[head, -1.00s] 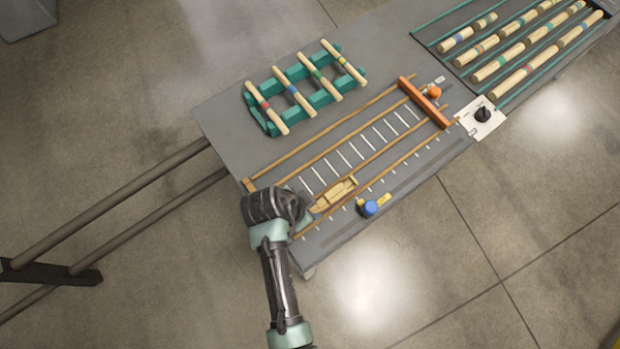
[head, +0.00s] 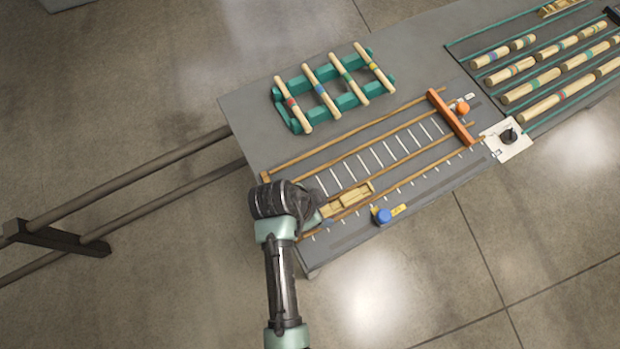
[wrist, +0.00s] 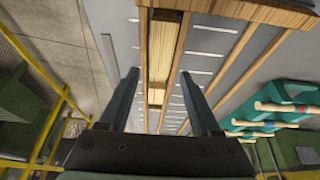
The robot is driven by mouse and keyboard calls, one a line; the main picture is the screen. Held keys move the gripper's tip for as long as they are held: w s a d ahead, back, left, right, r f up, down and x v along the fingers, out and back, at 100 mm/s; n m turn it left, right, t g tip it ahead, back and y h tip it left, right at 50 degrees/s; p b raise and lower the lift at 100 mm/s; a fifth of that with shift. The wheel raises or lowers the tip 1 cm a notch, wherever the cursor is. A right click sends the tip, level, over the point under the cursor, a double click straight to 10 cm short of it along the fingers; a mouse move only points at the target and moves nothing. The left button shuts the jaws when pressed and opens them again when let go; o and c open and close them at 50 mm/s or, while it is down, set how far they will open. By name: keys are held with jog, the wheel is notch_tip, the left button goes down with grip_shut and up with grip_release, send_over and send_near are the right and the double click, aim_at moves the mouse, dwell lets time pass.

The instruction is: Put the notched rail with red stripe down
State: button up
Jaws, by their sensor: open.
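A pale wooden piece with recesses (head: 352,196), which looks like the notched rail, lies on the grey table between two brown guide strips. I see no red stripe on it. My gripper is over the piece's near left end, with its fingers mostly hidden by my wrist in the head view. In the wrist view my gripper (wrist: 160,77) is open, one finger on each side of the pale piece (wrist: 160,55). I cannot tell whether the fingers touch it.
A green rack (head: 345,101) with several striped rods stands behind the strips. An orange bar (head: 452,117) crosses them at right, beside an orange ball (head: 462,107). A blue knob (head: 383,216) sits near the front edge. Striped rods lie in lanes at upper right.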

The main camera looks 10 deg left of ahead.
jog(key=v, duration=1)
jog(key=w+r+n+t+y, duration=0.15)
jog(key=w+r+t, duration=0.35)
jog(key=r, duration=0.5)
jog(key=w+r+n+t+y, duration=0.1)
jog(key=w+r+n+t, duration=0.15)
jog(key=w+r, duration=0.65)
jog(key=w+r+n+t+y, duration=0.1)
jog(key=w+r+t, duration=0.35)
jog(key=r, duration=0.55)
notch_tip(320, 180, up, 17)
jog(key=d+n+t, duration=0.1)
jog(key=n+t, duration=0.2)
jog(key=t, duration=0.2)
jog(key=s+d+r+n+t, duration=0.1)
jog(key=s+r+t, duration=0.2)
jog(key=s+r, duration=0.3)
jog(key=s+d+r+n+t, duration=0.1)
jog(key=s+r+t, duration=0.3)
jog(key=r, duration=0.8)
jog(key=shift+s+d+r+n+t, duration=0.15)
jog(key=shift+s+d+n+t, duration=0.2)
jog(key=shift+s+d, duration=0.35)
